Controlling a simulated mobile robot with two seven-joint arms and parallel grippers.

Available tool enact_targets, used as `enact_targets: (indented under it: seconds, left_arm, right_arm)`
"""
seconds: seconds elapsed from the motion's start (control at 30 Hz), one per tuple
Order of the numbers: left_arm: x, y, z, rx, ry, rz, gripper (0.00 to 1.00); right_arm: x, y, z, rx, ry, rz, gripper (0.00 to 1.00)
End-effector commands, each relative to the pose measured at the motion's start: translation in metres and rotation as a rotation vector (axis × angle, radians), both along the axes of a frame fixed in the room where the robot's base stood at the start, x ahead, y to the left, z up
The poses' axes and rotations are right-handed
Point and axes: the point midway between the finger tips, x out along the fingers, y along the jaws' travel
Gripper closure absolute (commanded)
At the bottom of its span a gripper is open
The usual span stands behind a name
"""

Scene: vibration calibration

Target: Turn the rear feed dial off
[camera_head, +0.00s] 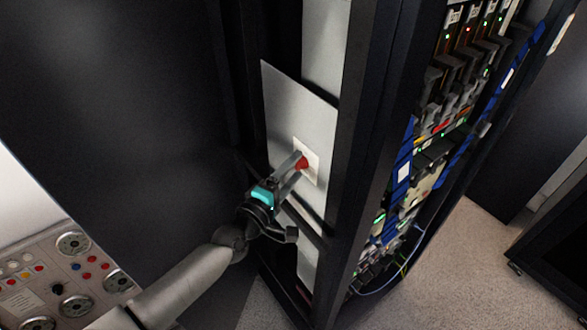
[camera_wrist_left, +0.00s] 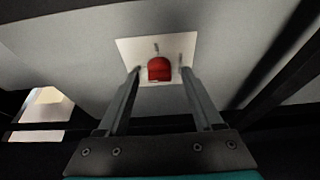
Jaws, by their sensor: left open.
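The dial (camera_head: 302,163) is a small red knob on a pale square plate (camera_head: 312,153), fixed to a grey panel on the rack's narrow side. In the left wrist view the red dial (camera_wrist_left: 159,69) sits on its plate (camera_wrist_left: 128,48), between and just beyond my fingertips. My left gripper (camera_head: 296,167) reaches the dial from the lower left; it also shows in the left wrist view (camera_wrist_left: 160,75). Its two fingers are apart, one on each side of the dial, with a gap visible on both sides. My right gripper is not in view.
A tall black rack (camera_head: 370,130) holds the panel. Its right face carries several modules with lights and cables. A control panel with round gauges (camera_head: 75,243) stands at the lower left. A large dark panel (camera_head: 120,110) fills the left. Carpet floor (camera_head: 465,265) is open at the lower right.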

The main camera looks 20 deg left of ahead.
Motion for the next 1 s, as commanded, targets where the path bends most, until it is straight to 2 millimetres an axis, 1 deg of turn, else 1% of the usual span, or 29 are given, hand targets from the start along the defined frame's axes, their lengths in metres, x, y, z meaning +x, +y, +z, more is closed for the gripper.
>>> enact_targets:
  seconds: [0.3,0.33,0.9,0.93,1.0]
  left_arm:
    - [0.0025,-0.0011,0.0003,0.0,0.0,-0.001,0.32]
    - [0.0024,-0.001,0.0003,0.0,0.0,-0.001,0.34]
    - [0.0022,-0.0006,0.0002,0.0,0.0,0.0,0.98]
    - [0.0022,-0.0006,0.0002,0.0,0.0,0.0,1.0]
    - [0.0022,-0.0005,0.0002,0.0,0.0,0.0,1.0]
  right_arm:
    - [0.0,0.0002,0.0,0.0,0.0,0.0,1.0]
    - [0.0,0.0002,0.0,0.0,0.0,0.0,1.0]
    - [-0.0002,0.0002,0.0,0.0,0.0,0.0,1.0]
    - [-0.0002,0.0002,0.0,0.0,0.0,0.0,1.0]
    - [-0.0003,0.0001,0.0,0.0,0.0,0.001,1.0]
